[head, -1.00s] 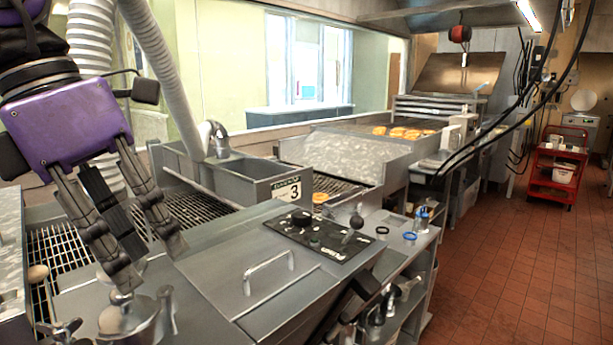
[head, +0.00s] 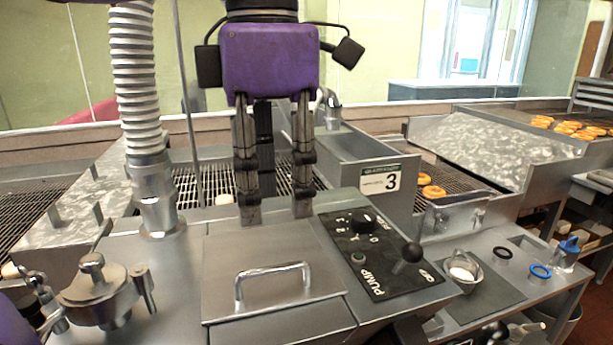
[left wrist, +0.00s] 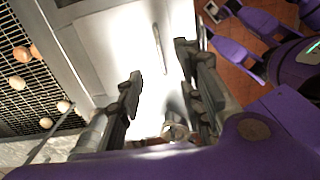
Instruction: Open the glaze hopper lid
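The glaze hopper lid (head: 215,290) is a flat metal panel that lies shut on the hopper, with a curved bar handle (head: 272,268) on top. My left gripper (head: 276,213) points down over the lid's far edge, behind the handle. Its two fingers are spread apart with nothing between them. In the left wrist view the fingers (left wrist: 160,60) frame the bright lid (left wrist: 105,45), and the handle (left wrist: 160,50) shows as a thin bar between and beyond the fingertips. The handle is not gripped. My right gripper is not seen.
A black pump control panel (head: 375,255) with a knob and lever sits right of the lid. A clamp-topped pot (head: 95,300) and a ribbed hose (head: 135,80) stand to the left. A number 3 bin (head: 375,150) and a wire conveyor (head: 185,190) lie behind.

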